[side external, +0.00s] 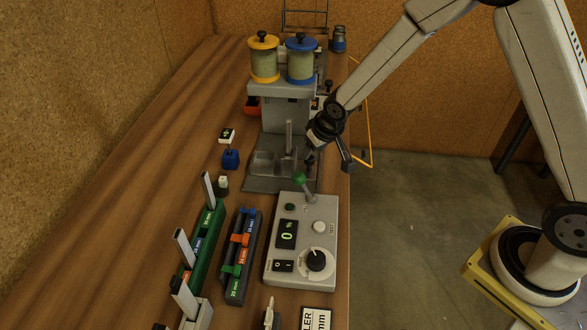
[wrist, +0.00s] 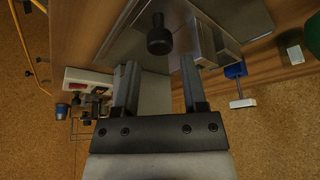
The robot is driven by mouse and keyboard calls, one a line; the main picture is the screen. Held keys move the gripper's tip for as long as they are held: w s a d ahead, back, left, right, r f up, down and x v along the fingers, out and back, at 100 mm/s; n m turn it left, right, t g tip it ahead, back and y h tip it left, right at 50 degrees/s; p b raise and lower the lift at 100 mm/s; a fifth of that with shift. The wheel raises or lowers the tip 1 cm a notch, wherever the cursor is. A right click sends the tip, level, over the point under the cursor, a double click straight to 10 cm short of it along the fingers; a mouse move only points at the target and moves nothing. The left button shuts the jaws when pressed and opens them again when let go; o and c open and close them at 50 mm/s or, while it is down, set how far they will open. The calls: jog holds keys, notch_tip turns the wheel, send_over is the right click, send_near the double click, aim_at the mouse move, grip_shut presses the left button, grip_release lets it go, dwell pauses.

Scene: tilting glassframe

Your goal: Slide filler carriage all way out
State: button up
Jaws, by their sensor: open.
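The filler (side external: 282,110) stands at the table's right edge, with a yellow-lidded hopper (side external: 264,60) and a blue-lidded hopper (side external: 301,60) on top. Its grey metal carriage (side external: 270,163) lies low on the base plate. In the wrist view, a black round knob (wrist: 160,40) shows in front of grey metal parts of the filler. My gripper (wrist: 158,66) is open, its two fingers pointing towards the knob, which appears between and just beyond the fingertips. I see no contact. In the side view my gripper (side external: 312,154) is at the carriage's right side, partly hidden by my wrist.
A control box (side external: 301,240) with a green-knobbed lever (side external: 300,178) stands in front of the filler. Green and dark racks (side external: 240,255) lie left of it. A blue block (side external: 231,159) sits left of the base. Open floor lies right of the table.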

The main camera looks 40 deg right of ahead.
jog(key=shift+v, duration=2.15)
jog(key=m, duration=0.3)
jog(key=w+m+g, duration=0.1)
jog(key=m, duration=0.2)
jog(key=w+m+g, duration=0.1)
jog(key=m, duration=0.2)
jog(key=shift+w+d+f, duration=0.1)
jog(key=shift+d+f, duration=0.05)
jog(key=shift+d, duration=0.05)
jog(key=m, duration=0.2)
jog(key=m+g, duration=0.1)
jog(key=m, duration=0.1)
jog(key=shift+w+a+m+g, duration=0.1)
jog(key=shift+w+m+g, duration=0.2)
jog(key=shift+w+m, duration=0.1)
jog(key=m, duration=0.2)
jog(key=m+g, duration=0.1)
jog(key=m, duration=0.1)
jog(key=shift+w+a+r, duration=0.15)
jog(key=shift+w+r, duration=0.05)
jog(key=shift+r, duration=0.1)
jog(key=shift+f, duration=0.1)
jog(key=shift+f, duration=3.85)
